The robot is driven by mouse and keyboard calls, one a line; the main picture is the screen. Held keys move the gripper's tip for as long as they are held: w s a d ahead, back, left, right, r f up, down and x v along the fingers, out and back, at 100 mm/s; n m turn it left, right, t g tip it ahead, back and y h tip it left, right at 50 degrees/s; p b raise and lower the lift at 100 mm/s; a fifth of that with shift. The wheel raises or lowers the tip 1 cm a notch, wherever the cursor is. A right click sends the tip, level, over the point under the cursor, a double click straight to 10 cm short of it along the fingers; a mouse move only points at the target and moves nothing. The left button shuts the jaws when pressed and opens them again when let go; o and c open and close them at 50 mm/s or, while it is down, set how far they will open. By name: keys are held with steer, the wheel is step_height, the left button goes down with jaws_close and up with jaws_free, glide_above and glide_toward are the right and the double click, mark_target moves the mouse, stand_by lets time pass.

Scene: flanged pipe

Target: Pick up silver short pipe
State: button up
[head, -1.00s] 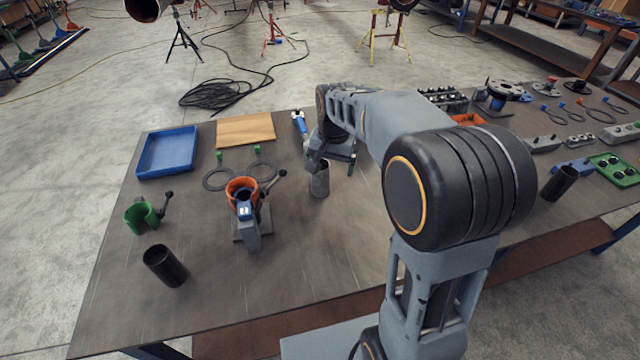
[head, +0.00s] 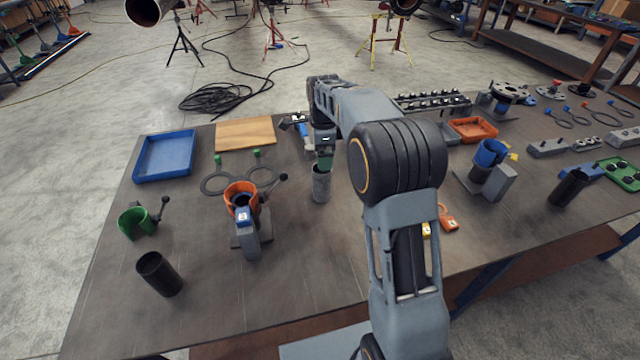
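The silver short pipe (head: 321,187) stands upright on the table, right of the orange clamp fixture. My gripper (head: 323,166) points down right at the pipe's top rim, and its green-tipped finger overlaps the rim in the picture. Only part of the gripper shows. I cannot tell whether its fingers straddle the pipe wall, touch it, or are apart.
An orange clamp on a stand (head: 243,197) is close on the left, with a black pipe (head: 160,274) and green clamp (head: 137,222) beyond. Behind are a blue tray (head: 165,155) and wooden board (head: 245,134). A blue clamp stand (head: 490,153) is at right. Table front is clear.

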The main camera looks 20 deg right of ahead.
mark_target(322, 173)
steer(key=shift+w+a+f+p, duration=0.1)
steer(key=shift+f+p, duration=0.1)
steer(key=shift+f, duration=1.85)
steer(key=shift+w+f+p, duration=0.1)
steer(key=shift+f+p, duration=0.05)
steer(key=shift+f, duration=1.9)
steer(key=c, duration=1.2)
steer(key=shift+r, duration=0.15)
